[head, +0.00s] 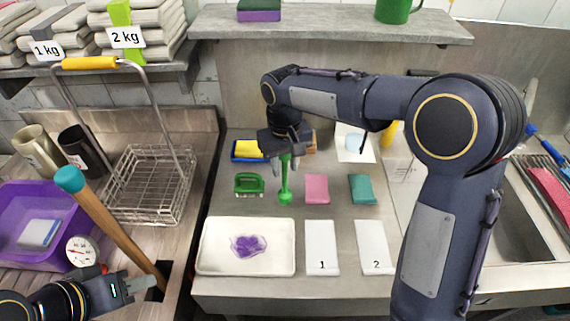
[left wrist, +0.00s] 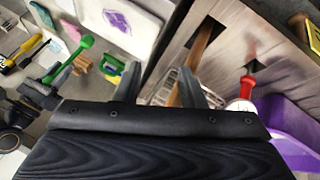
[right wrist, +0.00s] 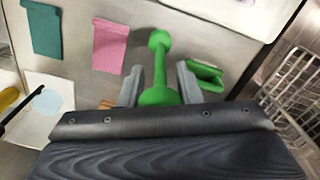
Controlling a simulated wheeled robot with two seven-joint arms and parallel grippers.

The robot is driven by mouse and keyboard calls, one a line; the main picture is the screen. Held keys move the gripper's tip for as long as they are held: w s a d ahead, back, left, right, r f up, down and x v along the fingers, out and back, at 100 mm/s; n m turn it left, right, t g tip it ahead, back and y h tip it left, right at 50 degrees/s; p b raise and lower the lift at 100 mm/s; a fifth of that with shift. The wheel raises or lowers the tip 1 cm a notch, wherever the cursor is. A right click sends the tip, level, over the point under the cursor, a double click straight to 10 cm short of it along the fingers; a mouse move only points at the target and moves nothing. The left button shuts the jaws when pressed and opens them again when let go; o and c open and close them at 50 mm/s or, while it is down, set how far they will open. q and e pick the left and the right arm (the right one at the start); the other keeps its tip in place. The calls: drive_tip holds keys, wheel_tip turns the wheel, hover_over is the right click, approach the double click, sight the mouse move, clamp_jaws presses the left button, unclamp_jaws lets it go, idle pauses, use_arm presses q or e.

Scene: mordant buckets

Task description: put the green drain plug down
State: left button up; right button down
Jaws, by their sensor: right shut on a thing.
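The green drain plug (head: 285,184) is a long green rod with a rounded knob at its lower end. It hangs upright under my right gripper (head: 287,162), which is shut on its upper part. In the right wrist view the plug (right wrist: 160,70) runs between the two fingers. The knob is low over the grey counter (head: 335,212); I cannot tell whether it touches. My left gripper (head: 128,289) is at the lower left, open and empty, with its fingers apart in the left wrist view (left wrist: 156,88).
A green-handled brush (head: 248,184) lies left of the plug, a pink cloth (head: 317,189) and a teal cloth (head: 362,189) right. A white tray (head: 210,262) and cards 1 (head: 322,240) and 2 (head: 373,240) lie in front. A wire basket (head: 145,195) stands left.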

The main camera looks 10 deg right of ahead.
drive_tip(key=shift+f, duration=0.55)
drive_tip(key=c, duration=1)
unclamp_jaws()
drive_tip(key=shift+c, duration=0.2)
wheel_tip(320, 180, up, 11)
drive_tip(key=shift+s+d+r, duration=0.1)
drive_tip(key=shift+r, duration=0.55)
